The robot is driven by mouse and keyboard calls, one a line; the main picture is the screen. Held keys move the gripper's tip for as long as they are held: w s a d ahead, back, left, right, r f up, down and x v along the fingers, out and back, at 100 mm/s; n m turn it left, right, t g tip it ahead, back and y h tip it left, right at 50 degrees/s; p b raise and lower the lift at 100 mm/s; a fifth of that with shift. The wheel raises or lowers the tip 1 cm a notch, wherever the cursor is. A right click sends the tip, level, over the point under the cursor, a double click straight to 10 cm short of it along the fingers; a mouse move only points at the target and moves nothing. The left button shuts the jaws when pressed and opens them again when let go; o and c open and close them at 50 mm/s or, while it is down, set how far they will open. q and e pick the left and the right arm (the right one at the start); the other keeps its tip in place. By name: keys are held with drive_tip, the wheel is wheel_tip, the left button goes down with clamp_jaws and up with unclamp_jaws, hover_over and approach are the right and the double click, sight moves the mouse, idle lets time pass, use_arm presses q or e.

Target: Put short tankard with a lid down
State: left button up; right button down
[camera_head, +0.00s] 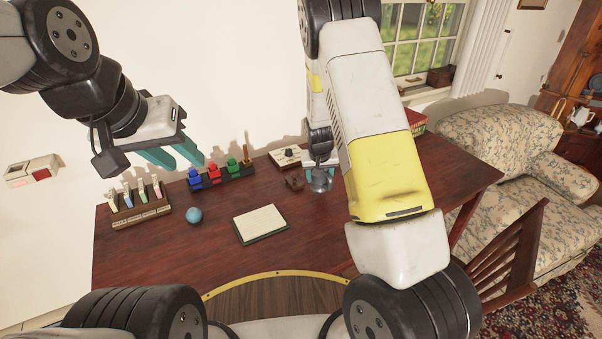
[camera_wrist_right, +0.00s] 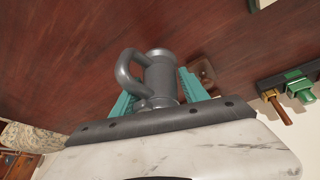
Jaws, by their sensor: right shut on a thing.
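The short tankard with a lid is grey metal with a loop handle. In the right wrist view the tankard (camera_wrist_right: 161,78) sits between the teal fingers of my right gripper (camera_wrist_right: 155,95), which is shut on it. In the head view the tankard (camera_head: 320,181) shows small, at the right part of the wooden table (camera_head: 350,215), partly hidden by my right gripper (camera_head: 321,165). I cannot tell whether its base touches the table top. My left gripper (camera_head: 178,152) is open and empty, above the table's far left side.
A rack with coloured pieces (camera_head: 215,174), a labelled rack (camera_head: 140,205), a blue ball (camera_head: 194,215), a notebook (camera_head: 261,224), a small brown object (camera_head: 293,182) and a white box (camera_head: 287,156) stand on the table. The table's right front is clear. A chair (camera_head: 510,250) stands at right.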

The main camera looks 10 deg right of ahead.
drive_tip(key=a, duration=0.3)
drive_tip(key=s+a, duration=0.1)
drive_tip(key=shift+a+f, duration=0.25)
drive_tip(key=shift+a, duration=0.15)
drive_tip(key=shift+d+f, duration=0.15)
drive_tip(key=shift+f, duration=1.55)
drive_tip(key=c, duration=0.6)
unclamp_jaws()
drive_tip(key=shift+f, duration=0.1)
